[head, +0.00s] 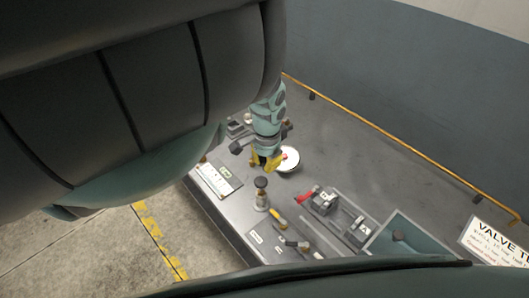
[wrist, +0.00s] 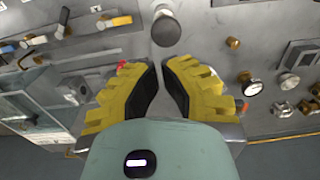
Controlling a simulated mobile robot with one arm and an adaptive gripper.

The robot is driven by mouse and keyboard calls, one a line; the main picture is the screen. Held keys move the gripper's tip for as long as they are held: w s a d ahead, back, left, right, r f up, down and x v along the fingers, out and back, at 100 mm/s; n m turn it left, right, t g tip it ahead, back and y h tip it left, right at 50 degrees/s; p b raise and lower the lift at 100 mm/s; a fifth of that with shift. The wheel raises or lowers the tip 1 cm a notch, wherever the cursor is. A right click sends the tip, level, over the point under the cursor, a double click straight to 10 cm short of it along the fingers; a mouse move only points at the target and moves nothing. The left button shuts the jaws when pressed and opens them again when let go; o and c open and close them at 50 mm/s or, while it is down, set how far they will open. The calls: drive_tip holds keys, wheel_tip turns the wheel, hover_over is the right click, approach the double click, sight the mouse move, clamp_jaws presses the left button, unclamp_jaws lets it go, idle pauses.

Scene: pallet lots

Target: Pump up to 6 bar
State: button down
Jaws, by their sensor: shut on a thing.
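My gripper (head: 266,162) has yellow fingers and hangs low over the grey workbench (head: 228,208). In the wrist view its two fingers (wrist: 163,68) stand close together with a narrow gap. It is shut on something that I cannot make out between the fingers. A pump-like post with a dark round knob (head: 261,183) stands upright in front of the gripper. The round knob (wrist: 165,27) shows just beyond the fingertips in the wrist view, apart from them. A white round dial (head: 289,159) is close to the right of the gripper; its reading is too small to tell.
A yellow-handled lever (head: 278,219), a red handle (head: 307,195) and grey blocks (head: 324,201) are to the right. A blue-green tray (head: 400,240) is at the far right. Brass fittings and a small gauge (wrist: 250,88) are right in the wrist view. A wall stands behind.

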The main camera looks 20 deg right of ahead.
drive_tip(key=shift+r+p, duration=1.05)
drive_tip(key=shift+r, duration=0.85)
drive_tip(key=c, duration=1.7)
unclamp_jaws()
drive_tip(key=r+p, duration=0.3)
drive_tip(key=p, duration=0.2)
drive_tip(key=shift+s+a+r+p, duration=0.1)
drive_tip(key=shift+a+r+p, duration=0.1)
drive_tip(key=shift+r+p, duration=0.15)
clamp_jaws()
drive_tip(key=shift+f, duration=0.1)
drive_tip(key=b, duration=0.8)
hover_over(265, 181)
drive_tip(key=f, duration=1)
drive_tip(key=shift+s+f, duration=0.15)
drive_tip(key=shift+s, duration=0.05)
drive_tip(key=shift+w+d+f, duration=0.1)
drive_tip(key=shift+w+f, duration=0.05)
drive_tip(key=shift+f, duration=1.35)
drive_tip(key=shift+f+p, duration=0.3)
drive_tip(key=shift+f, duration=0.05)
